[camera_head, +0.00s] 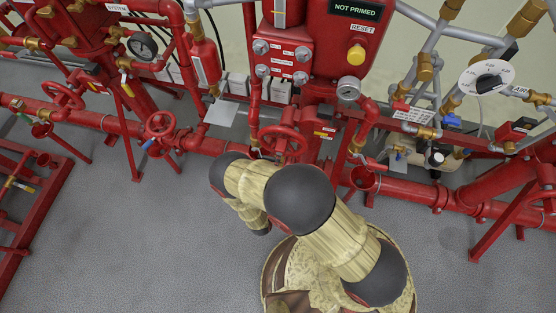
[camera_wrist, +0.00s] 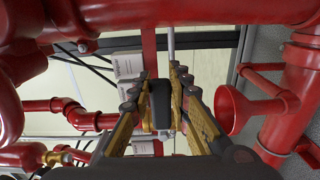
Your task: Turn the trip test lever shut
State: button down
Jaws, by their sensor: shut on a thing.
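In the wrist view my gripper (camera_wrist: 160,108) points in among red pipes. Its two yellow-and-dark fingers are closed on a dark, blocky piece (camera_wrist: 160,98), which looks like the grip of the trip test lever. The rest of the lever is hidden behind this grip and the fingers, so I cannot tell its angle. In the head view my arm bends toward the pipework below the red cabinet (camera_head: 325,55). My gripper and the lever are hidden there behind my own arm.
A red funnel (camera_wrist: 232,108) stands right of my fingers, and a thick red pipe (camera_wrist: 190,15) crosses above. In the head view, a red handwheel (camera_head: 283,142) and horizontal red pipe (camera_head: 210,145) are close to my arm. The grey floor (camera_head: 130,240) at left is clear.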

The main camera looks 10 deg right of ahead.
jog(key=shift+f, duration=0.15)
jog(key=c, duration=1.7)
grip_release()
jog(key=shift+o, duration=0.3)
jog(key=v, duration=1.2)
